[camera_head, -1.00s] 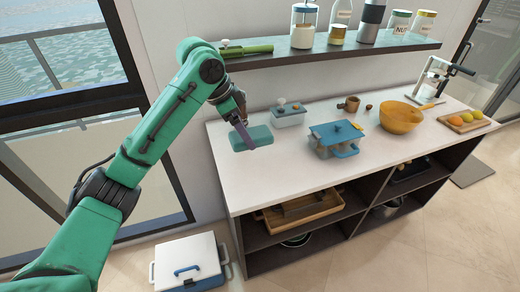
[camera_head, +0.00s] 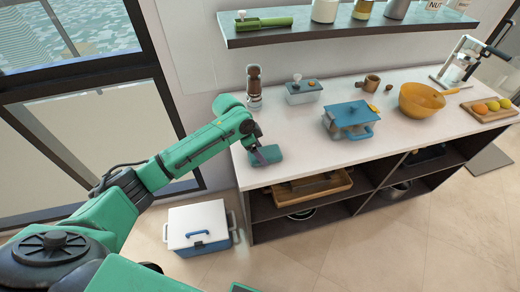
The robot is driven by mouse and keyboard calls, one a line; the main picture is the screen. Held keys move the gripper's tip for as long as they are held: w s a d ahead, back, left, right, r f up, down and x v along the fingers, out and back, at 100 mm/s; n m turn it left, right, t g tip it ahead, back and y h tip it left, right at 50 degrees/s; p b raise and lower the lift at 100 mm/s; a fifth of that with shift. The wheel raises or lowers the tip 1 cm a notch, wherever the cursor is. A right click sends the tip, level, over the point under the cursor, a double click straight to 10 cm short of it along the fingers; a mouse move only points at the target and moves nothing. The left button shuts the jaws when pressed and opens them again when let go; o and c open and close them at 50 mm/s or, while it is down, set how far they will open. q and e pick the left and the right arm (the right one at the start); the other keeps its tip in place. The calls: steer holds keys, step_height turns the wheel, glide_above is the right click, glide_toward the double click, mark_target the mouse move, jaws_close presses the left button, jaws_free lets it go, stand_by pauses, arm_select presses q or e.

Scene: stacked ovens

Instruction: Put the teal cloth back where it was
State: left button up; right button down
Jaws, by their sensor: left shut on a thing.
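The teal cloth (camera_head: 270,154) is a small, flat, folded-looking block at the front left of the white counter (camera_head: 312,160), near its front edge. My left gripper (camera_head: 259,156) reaches in from the left and is shut on the cloth at its left side. The fingers partly cover the cloth. I cannot tell whether the cloth touches the countertop or hangs just above it. My right gripper is not in view.
A shelf (camera_head: 340,32) hangs above. A white-lidded cooler (camera_head: 197,227) sits on the floor.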

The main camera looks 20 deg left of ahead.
arm_select(q)
steer(key=shift+w+f, duration=0.2)
steer(key=o, duration=1.2)
steer(key=shift+r, duration=0.25)
steer(key=b+v, duration=0.1)
steer(key=v, duration=1)
steer(key=shift+a+r, duration=0.15)
steer(key=shift+r, duration=0.25)
